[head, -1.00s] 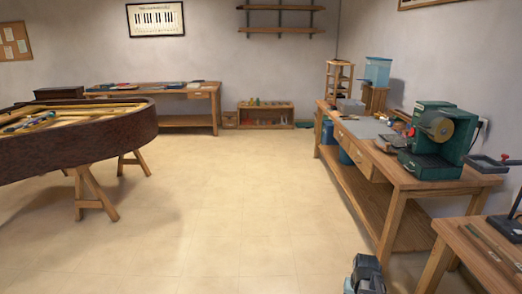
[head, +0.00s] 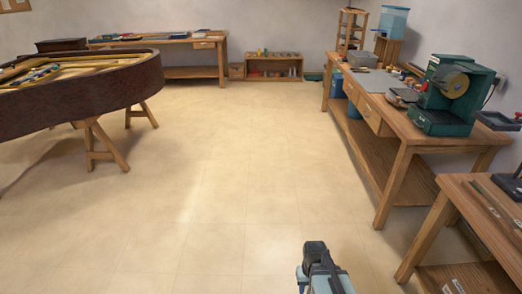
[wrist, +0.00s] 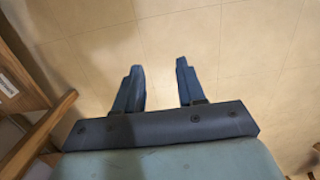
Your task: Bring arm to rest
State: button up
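My gripper shows in the wrist view (wrist: 162,88) with its two dark blue fingers apart and nothing between them. Bare tiled floor lies beyond the fingertips. In the head view only a part of my arm (head: 322,270) shows at the bottom, right of centre, over the floor; the gripper's fingers cannot be made out there.
A wooden workbench (head: 405,135) with a green machine (head: 452,95) stands at the right, a second bench (head: 480,230) nearer. A piano body (head: 85,90) on trestles stands at the left. A long table (head: 160,45) is at the back. The middle floor (head: 210,170) is clear.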

jog(key=s+f+g, duration=0.3)
jog(key=s+f, duration=0.5)
jog(key=s, duration=0.5)
jog(key=s+f+g, duration=0.2)
jog(key=s+f, duration=0.6)
jog(key=s, duration=0.5)
jog(key=shift+g, duration=0.4)
dwell(0.3)
